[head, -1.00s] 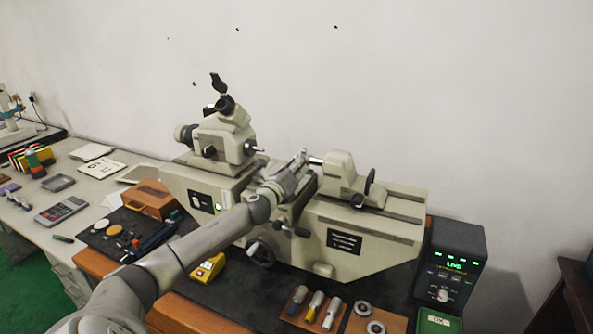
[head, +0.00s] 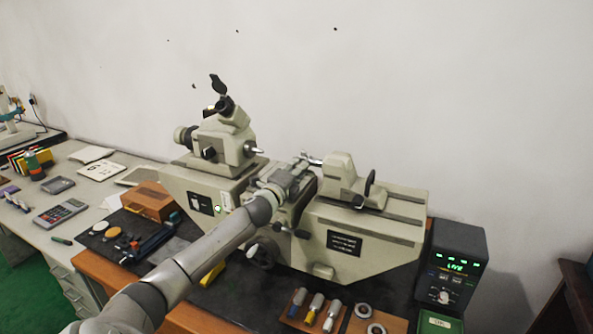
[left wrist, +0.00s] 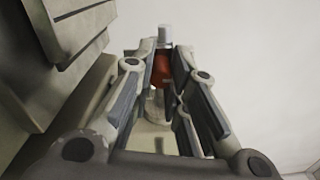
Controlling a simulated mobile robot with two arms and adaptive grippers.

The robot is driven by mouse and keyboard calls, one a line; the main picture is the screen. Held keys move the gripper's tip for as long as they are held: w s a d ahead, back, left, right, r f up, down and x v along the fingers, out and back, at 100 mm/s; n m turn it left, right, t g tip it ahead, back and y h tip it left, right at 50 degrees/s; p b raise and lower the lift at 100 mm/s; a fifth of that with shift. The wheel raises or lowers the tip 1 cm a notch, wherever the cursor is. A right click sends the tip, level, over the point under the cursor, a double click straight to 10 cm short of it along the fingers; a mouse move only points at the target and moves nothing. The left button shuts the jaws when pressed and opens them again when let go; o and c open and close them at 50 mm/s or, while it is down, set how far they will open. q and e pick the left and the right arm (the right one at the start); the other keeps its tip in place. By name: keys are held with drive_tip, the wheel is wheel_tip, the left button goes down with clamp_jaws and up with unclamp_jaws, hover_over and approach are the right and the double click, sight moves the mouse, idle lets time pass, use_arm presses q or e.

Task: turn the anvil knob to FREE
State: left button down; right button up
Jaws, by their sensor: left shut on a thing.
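The measuring machine (head: 365,233) is a long beige bench instrument. My left arm reaches across its middle, and my left gripper (head: 303,163) is at the spindle in front of the right-hand carriage (head: 342,172). In the left wrist view the fingers of my left gripper (left wrist: 163,62) close around a red part (left wrist: 161,72) with a grey cylindrical end. I take this red part to be the anvil knob. Its lettering cannot be read, and the fingers hide much of it. My right gripper is not in view.
A display box (head: 450,270) reading LIVE stands at the right. A board with several handled tools (head: 315,308) and metal rings (head: 362,310) lie in front. An orange wooden box (head: 150,200) stands left of the machine. The wall rises close behind.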

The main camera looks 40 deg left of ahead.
use_arm(q)
drive_tip(key=shift+n, duration=0.3)
drive_tip(key=c, duration=1.4)
unclamp_jaws()
drive_tip(key=shift+o, duration=0.2)
drive_tip(key=v, duration=1.2)
